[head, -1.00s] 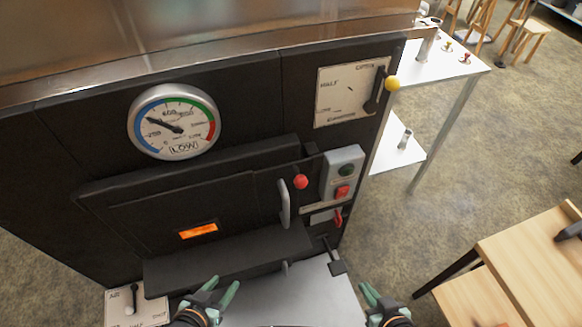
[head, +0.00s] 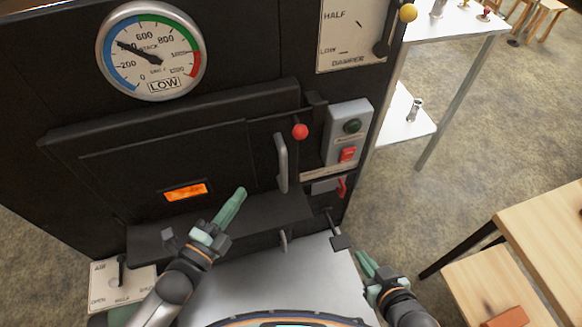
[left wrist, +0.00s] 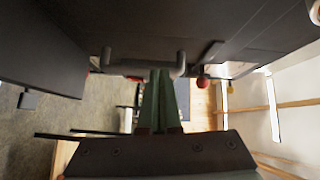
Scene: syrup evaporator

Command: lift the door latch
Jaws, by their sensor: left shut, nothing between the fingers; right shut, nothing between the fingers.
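The door latch, a dark bar with a red ball knob (head: 300,131), lies across the right edge of the black firebox door (head: 120,180). The knob also shows in the left wrist view (left wrist: 203,83). A grey upright door handle (head: 282,165) stands just below the latch bar; in the left wrist view the handle (left wrist: 140,66) is beyond my fingertips. My left gripper (head: 240,193) is shut and empty, left of and below the handle and knob, apart from the latch in the head view. My right gripper (head: 362,257) is shut and empty, low and right, away from the door.
A dark ledge (head: 165,240) juts out below the door. A grey switch box (head: 347,135) with green and red buttons sits right of the latch. A gauge (head: 152,52) is above the door. A wooden table (head: 545,225) stands at right, with open floor between.

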